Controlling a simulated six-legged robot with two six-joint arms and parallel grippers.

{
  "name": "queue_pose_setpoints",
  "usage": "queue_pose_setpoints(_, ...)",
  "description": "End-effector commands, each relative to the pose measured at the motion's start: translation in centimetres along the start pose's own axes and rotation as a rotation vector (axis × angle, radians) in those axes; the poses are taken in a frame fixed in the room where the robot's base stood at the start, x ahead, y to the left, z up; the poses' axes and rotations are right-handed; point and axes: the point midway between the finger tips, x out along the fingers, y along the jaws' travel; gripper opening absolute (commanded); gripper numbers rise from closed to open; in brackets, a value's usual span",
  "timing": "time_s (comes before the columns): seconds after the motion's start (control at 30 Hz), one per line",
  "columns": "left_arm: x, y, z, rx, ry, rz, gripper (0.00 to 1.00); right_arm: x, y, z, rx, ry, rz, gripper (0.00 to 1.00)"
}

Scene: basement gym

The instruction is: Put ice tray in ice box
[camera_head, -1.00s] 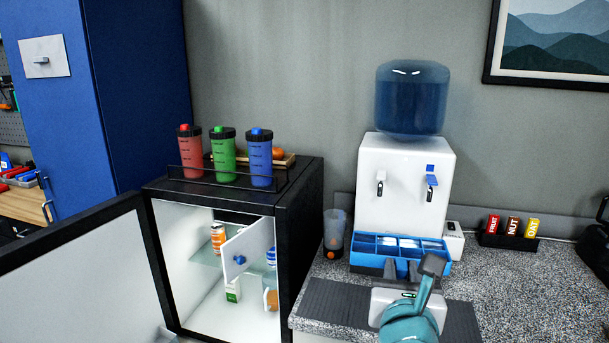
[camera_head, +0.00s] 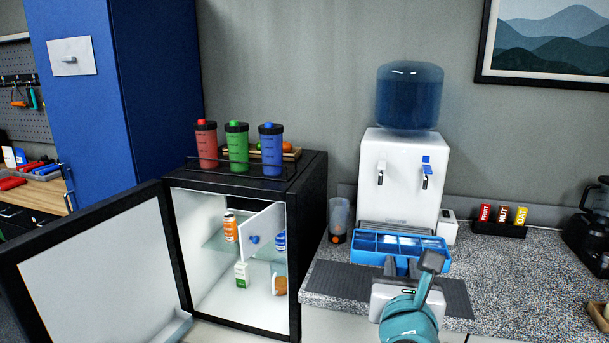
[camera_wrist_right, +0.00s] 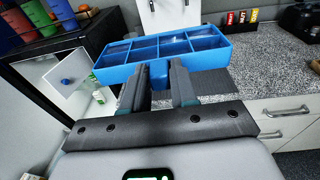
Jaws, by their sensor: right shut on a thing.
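The blue ice tray (camera_head: 399,246), divided into several cells, is held level by its near edge just in front of the water dispenser. My right gripper (camera_head: 402,266) is shut on it; in the right wrist view the fingers (camera_wrist_right: 160,85) meet the near wall of the tray (camera_wrist_right: 215,62). The ice box (camera_head: 232,207) is the small compartment at the top inside the open mini fridge. Its white door (camera_head: 262,232) with a blue knob stands swung open, hiding part of the inside. My left gripper is not in view.
The black mini fridge (camera_head: 312,215) has its large door (camera_head: 95,265) wide open to the left. Bottles stand on its top; a can and cartons are inside. The counter (camera_head: 540,265) right of the tray is mostly clear.

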Motion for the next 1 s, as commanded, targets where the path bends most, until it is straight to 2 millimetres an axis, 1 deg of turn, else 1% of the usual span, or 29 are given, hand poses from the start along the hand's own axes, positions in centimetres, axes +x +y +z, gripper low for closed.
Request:
queue_pose_setpoints(0.1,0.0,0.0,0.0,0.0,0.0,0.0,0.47,0.1,0.0,0.1,0.0,-0.002,-0.001,0.0)
queue_pose_setpoints(0.17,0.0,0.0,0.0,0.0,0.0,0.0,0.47,1.0,-1.3,-0.9,0.001,0.002,-0.031,0.0)
queue_pose_setpoints(0.27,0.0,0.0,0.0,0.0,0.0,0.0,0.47,2.3,-2.3,-2.9,0.0,0.005,-0.061,0.0)
queue_pose_setpoints(0.37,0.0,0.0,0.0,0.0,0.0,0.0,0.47,3.4,-3.4,-5.3,0.002,0.006,-0.087,0.0)
queue_pose_setpoints(0.47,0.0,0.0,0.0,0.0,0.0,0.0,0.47,4.5,-4.6,-8.2,0.004,0.007,-0.106,0.0)
queue_pose_setpoints(0.57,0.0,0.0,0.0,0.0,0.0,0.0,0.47,5.5,-5.9,-11.5,0.005,0.008,-0.118,0.0)
queue_pose_setpoints(0.6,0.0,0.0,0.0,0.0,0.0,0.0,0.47,5.9,-6.6,-13.0,0.004,0.01,-0.121,0.0)
queue_pose_setpoints(0.67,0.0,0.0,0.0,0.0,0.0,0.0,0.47,6.3,-7.5,-15.5,0.005,0.012,-0.122,0.0)
queue_pose_setpoints(0.7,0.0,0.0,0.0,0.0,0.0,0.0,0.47,6.6,-8.1,-17.2,0.005,0.012,-0.119,0.0)
queue_pose_setpoints(0.77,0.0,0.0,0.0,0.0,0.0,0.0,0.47,6.8,-8.9,-19.8,0.005,0.014,-0.108,0.0)
queue_pose_setpoints(0.8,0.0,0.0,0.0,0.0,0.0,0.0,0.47,6.8,-9.3,-21.4,0.005,0.013,-0.094,0.0)
queue_pose_setpoints(0.9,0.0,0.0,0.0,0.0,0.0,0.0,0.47,6.5,-9.5,-25.0,0.005,0.012,-0.039,0.0)
queue_pose_setpoints(0.97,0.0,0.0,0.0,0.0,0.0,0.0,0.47,6.1,-9.1,-26.4,0.001,0.008,0.004,0.0)
queue_pose_setpoints(1.0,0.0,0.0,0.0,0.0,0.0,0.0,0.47,5.8,-8.5,-27.0,-0.002,0.007,0.038,0.0)
